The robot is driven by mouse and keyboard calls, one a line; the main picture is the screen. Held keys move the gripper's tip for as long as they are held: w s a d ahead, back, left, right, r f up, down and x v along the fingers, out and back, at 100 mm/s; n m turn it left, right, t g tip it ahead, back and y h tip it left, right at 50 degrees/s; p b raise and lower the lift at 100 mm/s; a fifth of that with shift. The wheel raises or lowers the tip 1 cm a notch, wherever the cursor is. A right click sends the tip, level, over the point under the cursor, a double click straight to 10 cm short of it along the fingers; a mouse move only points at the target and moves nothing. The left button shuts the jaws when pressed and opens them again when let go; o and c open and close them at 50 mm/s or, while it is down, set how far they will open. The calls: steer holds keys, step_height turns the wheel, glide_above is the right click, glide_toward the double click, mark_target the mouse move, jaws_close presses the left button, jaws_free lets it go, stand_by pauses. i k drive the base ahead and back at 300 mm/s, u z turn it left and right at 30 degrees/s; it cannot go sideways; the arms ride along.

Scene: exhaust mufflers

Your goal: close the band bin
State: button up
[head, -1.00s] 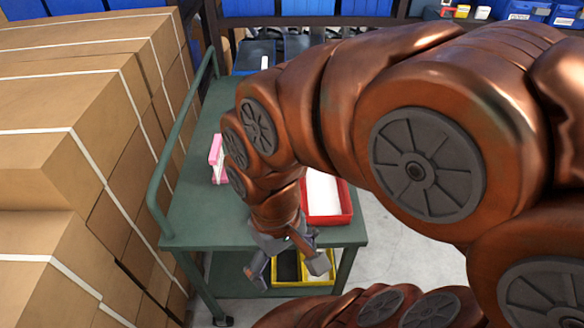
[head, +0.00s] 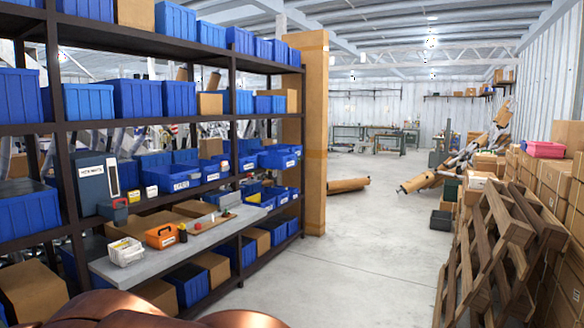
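My gripper is not in view; only a copper-coloured piece of my own arm shows at the bottom left. I cannot tell for sure which container is the band bin. Blue open-front bins (head: 178,180) with white labels stand on the middle level of the shelf rack; the labels are too small to read surely. A pink bin (head: 545,149) sits on cardboard boxes at the right. An orange container (head: 161,236) and a white basket (head: 126,251) stand on the grey shelf board at the lower left.
A wooden pallet (head: 490,255) leans by stacked cardboard boxes (head: 560,190) at the right. Bare concrete floor (head: 350,262) lies between. A brown cylinder (head: 347,185) lies farther back.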

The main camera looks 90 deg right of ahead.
mark_target(281, 162)
steer(key=z, duration=3.65)
steer(key=k, duration=0.65)
steer(key=z, duration=0.45)
steer(key=i, duration=1.3)
steer(key=u, duration=0.3)
steer(key=i, duration=1.75)
steer(key=u, duration=0.8)
steer(key=i, duration=1.95)
steer(key=u, duration=0.65)
steer(key=i, duration=1.35)
steer(key=u, duration=0.25)
